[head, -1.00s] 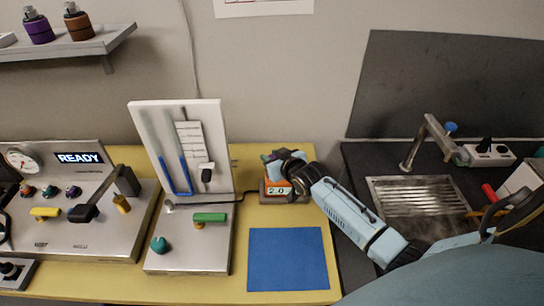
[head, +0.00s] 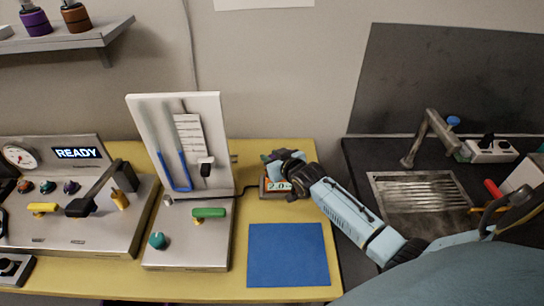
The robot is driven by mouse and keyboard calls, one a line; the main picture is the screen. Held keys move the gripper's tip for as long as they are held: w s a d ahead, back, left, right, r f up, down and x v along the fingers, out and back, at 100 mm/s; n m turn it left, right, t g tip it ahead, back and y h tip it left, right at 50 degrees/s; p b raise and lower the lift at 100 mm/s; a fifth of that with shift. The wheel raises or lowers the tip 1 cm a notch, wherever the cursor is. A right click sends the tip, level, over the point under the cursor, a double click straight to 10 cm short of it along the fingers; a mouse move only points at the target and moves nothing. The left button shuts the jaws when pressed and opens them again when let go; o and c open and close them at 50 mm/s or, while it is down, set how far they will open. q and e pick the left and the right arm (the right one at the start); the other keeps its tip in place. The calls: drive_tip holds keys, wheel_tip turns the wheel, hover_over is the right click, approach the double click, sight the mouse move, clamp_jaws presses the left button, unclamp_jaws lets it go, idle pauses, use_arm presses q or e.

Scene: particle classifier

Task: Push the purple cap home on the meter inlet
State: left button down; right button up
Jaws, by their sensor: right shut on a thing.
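The meter (head: 277,187) is a small box with a lit orange and white display, standing on the yellow table right of the manometer board. My right gripper (head: 272,159) reaches in from the right and is at the top of the meter. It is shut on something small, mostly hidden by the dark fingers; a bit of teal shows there. I cannot make out the purple cap or the meter inlet, nor whether the cap is seated. My left gripper is not in view.
A manometer board (head: 213,140) with a green-handled valve (head: 208,212) stands left of the meter, a dark cable running between them. A blue mat (head: 288,255) lies in front. A control panel (head: 77,154) reads READY at left. A sink (head: 420,192) is at right.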

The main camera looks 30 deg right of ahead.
drive_tip(key=shift+f, duration=0.4)
drive_tip(key=o, duration=1)
drive_tip(key=shift+o, duration=0.2)
drive_tip(key=p+v, duration=0.1)
drive_tip(key=v, duration=1.2)
drive_tip(key=shift+s+r, duration=0.15)
drive_tip(key=shift+a, duration=0.1)
